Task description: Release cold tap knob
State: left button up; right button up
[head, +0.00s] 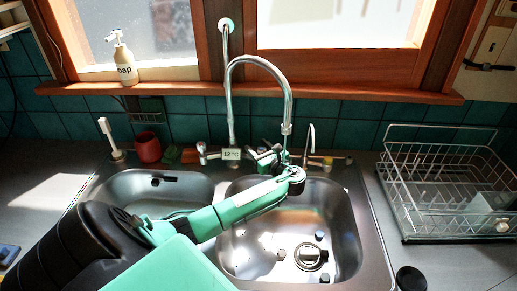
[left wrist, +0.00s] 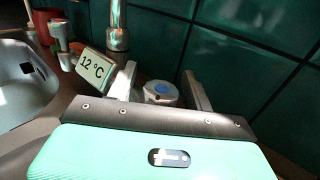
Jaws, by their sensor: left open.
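The cold tap knob (left wrist: 162,92), pale with a blue cap, shows in the left wrist view between the two fingers of my left gripper (left wrist: 160,88). The fingers stand apart on either side of it, with gaps visible; I cannot tell whether either one touches it. In the head view my left gripper (head: 266,156) is at the back of the sink, just right of the tall faucet's (head: 231,110) base, and hides most of the knob. My right gripper is not in view.
A 12 °C display (head: 232,154) stands left of the gripper. The curved spout (head: 287,105) hangs close to my wrist. A red cup (head: 148,147) and soap bottle (head: 124,62) are at left, a wire dish rack (head: 445,185) at right. The right basin (head: 340,235) lies below my arm.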

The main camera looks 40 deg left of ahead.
pick_arm(q)
jog(key=c, duration=1)
jog(key=m+t+p, duration=0.1)
jog(key=m+t+h+p, duration=0.1)
jog(key=t+p, duration=0.1)
jog(key=shift+w+r, duration=0.1)
jog(key=shift+r, duration=0.2)
jog(key=m+t, duration=0.1)
jog(key=t+h+p, duration=0.1)
jog(key=shift+w+d+f+m+t, duration=0.1)
jog(key=shift+w+f+m+t, duration=0.05)
jog(key=shift+m+t, duration=0.2)
jog(key=shift+w+d+f+m+t+h, duration=0.1)
jog(key=shift+m+t+h, duration=0.35)
jog(key=shift+h, duration=0.05)
jog(key=o, duration=1)
